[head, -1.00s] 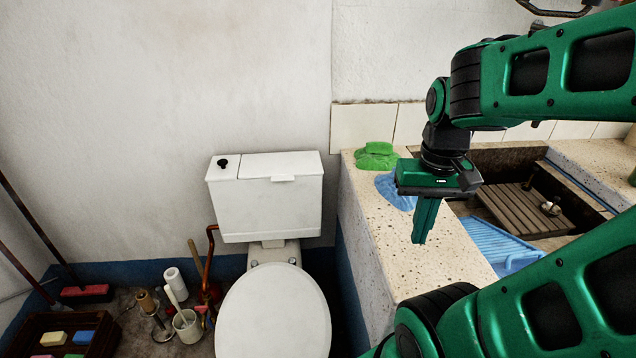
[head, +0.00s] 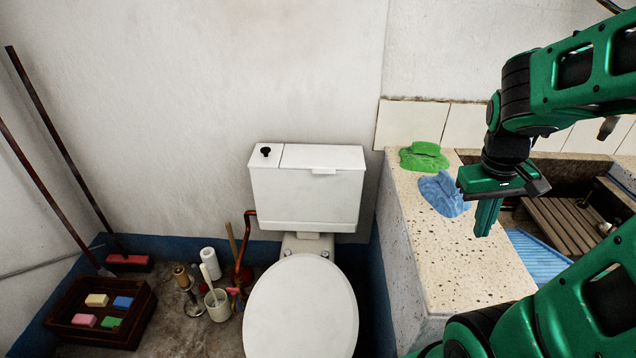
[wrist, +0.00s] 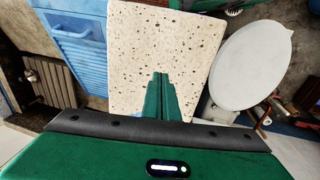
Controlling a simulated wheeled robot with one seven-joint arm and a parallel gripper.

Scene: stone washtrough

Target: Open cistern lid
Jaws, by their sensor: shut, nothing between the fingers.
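The white cistern (head: 305,197) stands against the wall behind the toilet in the head view. Its lid (head: 322,157) lies flat and closed on top, with a small tab at its front edge. A fixed top section with a black knob (head: 265,151) is to the left of the lid. My gripper (head: 484,232) is shut and empty, pointing down over the speckled stone counter, to the right of the cistern and well apart from it. In the wrist view my gripper's fingers (wrist: 158,100) are together above the counter.
The closed toilet seat (head: 300,310) is in front of the cistern. The stone counter (head: 440,260) carries green and blue cloths (head: 443,193). A brush pot (head: 218,305) and a crate of coloured blocks (head: 75,325) are on the floor at left. Space above the cistern is clear.

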